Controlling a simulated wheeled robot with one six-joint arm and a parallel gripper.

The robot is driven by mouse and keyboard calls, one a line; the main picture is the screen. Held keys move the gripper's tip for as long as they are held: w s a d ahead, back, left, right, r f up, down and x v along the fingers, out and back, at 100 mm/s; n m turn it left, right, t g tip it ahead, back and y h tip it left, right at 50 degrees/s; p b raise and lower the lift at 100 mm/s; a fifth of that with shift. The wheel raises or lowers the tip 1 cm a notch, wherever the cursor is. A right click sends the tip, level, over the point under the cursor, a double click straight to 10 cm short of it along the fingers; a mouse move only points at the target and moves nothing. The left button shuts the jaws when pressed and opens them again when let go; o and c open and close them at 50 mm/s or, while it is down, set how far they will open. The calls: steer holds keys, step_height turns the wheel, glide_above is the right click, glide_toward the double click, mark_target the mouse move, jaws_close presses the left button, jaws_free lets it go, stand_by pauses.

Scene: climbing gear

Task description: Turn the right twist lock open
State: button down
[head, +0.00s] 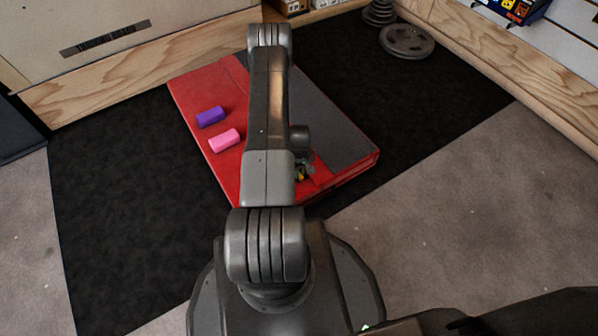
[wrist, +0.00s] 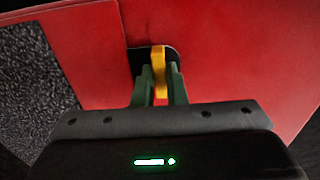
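The yellow twist lock (wrist: 158,58) stands up from a black plate (wrist: 137,57) on the red surface of a pad, in the upper middle of the wrist view. My gripper (wrist: 160,85) has its dark green fingers on either side of the yellow lock, close against it, and looks shut on it. The fingers hide part of the plate. In the head view, my arm covers the middle of the red and grey pad (head: 198,85), and my gripper (head: 303,170) is small and partly hidden near the pad's near edge. Only one lock shows clearly.
A purple block (head: 211,117) and a pink block (head: 224,140) lie on the pad left of my arm. The pad lies on a black mat (head: 110,190). Weight plates (head: 406,41) lie at the back right. Wooden-edged walls close off the back.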

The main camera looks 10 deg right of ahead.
steer(key=shift+n, duration=0.3)
steer(key=n+b, duration=0.2)
steer(key=shift+f+n, duration=0.15)
steer(key=shift+n, duration=0.15)
steer(key=n+b, duration=0.2)
steer(key=n, duration=0.3)
steer(key=shift+b, duration=0.3)
steer(key=n+b, duration=0.1)
steer(key=n, duration=0.4)
steer(key=n+b, duration=0.1)
steer(key=n, duration=0.3)
steer(key=shift+n+b, duration=0.3)
steer(key=c, duration=1.5)
jaws_free()
steer(key=shift+o, duration=0.2)
